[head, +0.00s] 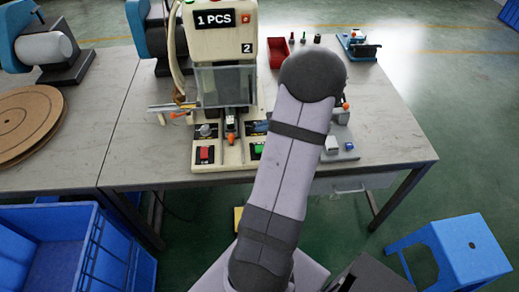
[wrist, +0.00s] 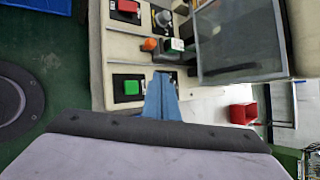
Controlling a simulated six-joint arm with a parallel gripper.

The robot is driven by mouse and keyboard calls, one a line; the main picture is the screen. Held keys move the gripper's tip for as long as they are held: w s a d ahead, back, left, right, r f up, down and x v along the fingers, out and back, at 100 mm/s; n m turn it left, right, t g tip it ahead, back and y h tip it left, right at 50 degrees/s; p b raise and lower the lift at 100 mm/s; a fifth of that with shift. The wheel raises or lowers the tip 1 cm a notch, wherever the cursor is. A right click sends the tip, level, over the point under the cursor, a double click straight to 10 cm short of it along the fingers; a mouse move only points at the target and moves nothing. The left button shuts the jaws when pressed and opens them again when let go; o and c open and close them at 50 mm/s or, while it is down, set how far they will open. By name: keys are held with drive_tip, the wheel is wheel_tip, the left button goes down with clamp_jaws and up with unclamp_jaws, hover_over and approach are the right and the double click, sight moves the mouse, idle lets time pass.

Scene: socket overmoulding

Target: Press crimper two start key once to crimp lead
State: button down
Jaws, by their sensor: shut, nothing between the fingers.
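Crimper two (head: 222,45) stands on the table, marked with a 2 and showing "1 PCS". Its base has a red key (head: 204,153) at the left and a green key (head: 257,150) at the right. In the wrist view the green key (wrist: 131,87) lies just left of my gripper (wrist: 162,80), whose blue fingers are shut and empty. The fingertips appear beside the key, not on it; I cannot tell their height above the panel. The red key (wrist: 128,6) is at the top. In the head view my arm covers most of the gripper. I cannot make out a lead clearly.
A clear guard (wrist: 240,40) hangs over the crimper's working area. An orange-tipped part (wrist: 150,44) sits between the two keys. A red bin (head: 290,52) stands behind my arm. Blue crates (head: 95,240) and a blue stool (head: 455,250) are on the floor.

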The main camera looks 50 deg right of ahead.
drive_tip(key=b, duration=0.4)
hover_over(260, 149)
drive_tip(key=f, duration=0.4)
drive_tip(key=s+f, duration=0.1)
drive_tip(key=f, duration=0.1)
drive_tip(key=shift+f, duration=0.15)
drive_tip(key=shift+f+b, duration=0.6)
drive_tip(key=shift+b, duration=0.25)
drive_tip(key=shift+f, duration=0.1)
idle(0.7)
drive_tip(key=shift+f+b, duration=0.3)
drive_tip(key=shift+b, duration=0.25)
